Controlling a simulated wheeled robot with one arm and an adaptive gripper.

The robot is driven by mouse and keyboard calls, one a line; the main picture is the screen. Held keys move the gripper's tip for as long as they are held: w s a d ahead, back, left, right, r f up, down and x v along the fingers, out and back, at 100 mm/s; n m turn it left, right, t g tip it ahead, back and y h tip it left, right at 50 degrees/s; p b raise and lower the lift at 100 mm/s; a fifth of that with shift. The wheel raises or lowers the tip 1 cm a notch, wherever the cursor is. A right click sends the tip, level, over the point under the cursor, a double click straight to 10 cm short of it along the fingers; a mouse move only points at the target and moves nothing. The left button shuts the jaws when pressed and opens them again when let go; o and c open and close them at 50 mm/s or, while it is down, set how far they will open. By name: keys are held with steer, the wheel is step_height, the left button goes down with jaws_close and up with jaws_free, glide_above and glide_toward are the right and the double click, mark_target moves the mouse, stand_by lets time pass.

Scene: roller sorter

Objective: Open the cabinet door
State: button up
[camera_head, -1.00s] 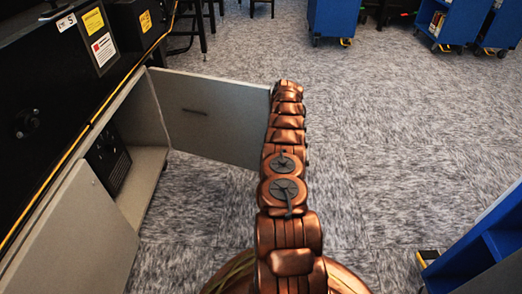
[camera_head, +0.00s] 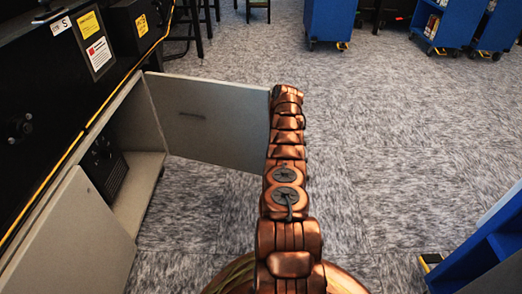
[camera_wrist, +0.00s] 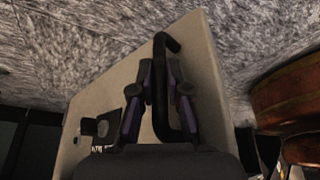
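The grey cabinet (camera_head: 141,178) stands at the left in the head view. Its far door (camera_head: 225,115) stands wide open, swung out from the cabinet front; a small dark fitting (camera_head: 192,114) shows on the face turned to me. My arm reaches to this door's free edge, and my gripper is hidden there in the head view. In the wrist view the door panel (camera_wrist: 113,87) fills the middle, with a dark bar handle (camera_wrist: 160,85) on it. My gripper (camera_wrist: 160,75) has its dark fingers close on both sides of the handle, shut on it.
The near cabinet panel (camera_head: 75,240) stands at the lower left. A dark vented unit (camera_head: 105,168) is inside the cabinet. A blue cart (camera_head: 330,20) stands at the back, and a blue shelf unit (camera_head: 485,245) at the lower right. The carpet (camera_head: 400,140) between is clear.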

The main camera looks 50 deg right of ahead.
steer(key=o, duration=0.4)
